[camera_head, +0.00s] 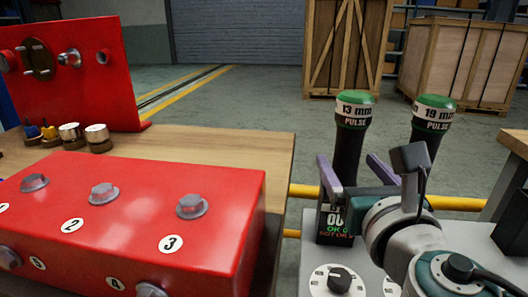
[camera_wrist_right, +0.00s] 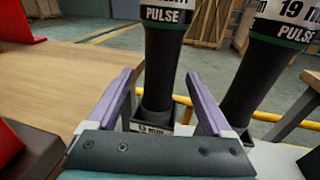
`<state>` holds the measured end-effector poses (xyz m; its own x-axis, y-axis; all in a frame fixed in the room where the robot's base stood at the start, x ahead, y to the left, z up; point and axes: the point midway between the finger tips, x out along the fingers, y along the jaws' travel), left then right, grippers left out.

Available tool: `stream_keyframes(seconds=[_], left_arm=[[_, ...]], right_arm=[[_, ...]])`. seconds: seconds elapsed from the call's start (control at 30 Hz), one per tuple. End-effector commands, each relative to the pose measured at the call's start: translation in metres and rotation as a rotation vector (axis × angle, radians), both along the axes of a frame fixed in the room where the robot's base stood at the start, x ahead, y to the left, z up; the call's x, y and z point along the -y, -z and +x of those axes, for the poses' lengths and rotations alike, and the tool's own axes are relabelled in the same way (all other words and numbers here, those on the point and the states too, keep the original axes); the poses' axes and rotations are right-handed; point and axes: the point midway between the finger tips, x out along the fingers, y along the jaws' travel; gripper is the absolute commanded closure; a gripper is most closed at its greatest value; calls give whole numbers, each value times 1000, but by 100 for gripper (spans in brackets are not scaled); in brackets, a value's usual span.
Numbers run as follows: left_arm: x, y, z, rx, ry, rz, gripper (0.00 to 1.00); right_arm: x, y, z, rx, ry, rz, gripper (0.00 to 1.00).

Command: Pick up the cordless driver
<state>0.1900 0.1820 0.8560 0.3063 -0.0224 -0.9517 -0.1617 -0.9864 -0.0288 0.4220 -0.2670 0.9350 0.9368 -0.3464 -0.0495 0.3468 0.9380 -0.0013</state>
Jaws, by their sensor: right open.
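Two black upright tools with green caps and white labels stand side by side. One reads "13 mm PULSE" (camera_head: 354,112) and the other "19 mm PULSE" (camera_head: 433,118). Which one is the cordless driver, the labels do not say. My right gripper (camera_head: 348,160) is open, its two purple fingers on either side of the 13 mm tool's black shaft, with no clear contact. In the right wrist view, the 13 mm tool's shaft (camera_wrist_right: 164,60) rises beyond and between the fingers (camera_wrist_right: 159,76), its foot in a dark holder. The 19 mm tool (camera_wrist_right: 262,75) leans in at right. My left gripper is out of view.
A red block (camera_head: 130,205) with numbered bolts fills the left front. A red upright plate (camera_head: 90,95) and small sockets (camera_head: 70,133) stand behind it on the wooden table (camera_head: 220,150).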

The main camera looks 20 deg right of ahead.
Motion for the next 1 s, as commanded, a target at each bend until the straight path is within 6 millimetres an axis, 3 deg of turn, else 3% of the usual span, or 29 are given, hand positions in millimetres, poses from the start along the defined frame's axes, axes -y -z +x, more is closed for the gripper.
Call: stream_keyframes(seconds=[0.13, 0.4, 1.0], left_arm=[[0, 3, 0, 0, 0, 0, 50], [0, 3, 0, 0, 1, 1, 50], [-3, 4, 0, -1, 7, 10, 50]], right_arm=[[7, 2, 18, 1, 0, 1, 16], [8, 2, 22, -1, -1, 1, 16], [8, 2, 22, -1, -1, 1, 82]])
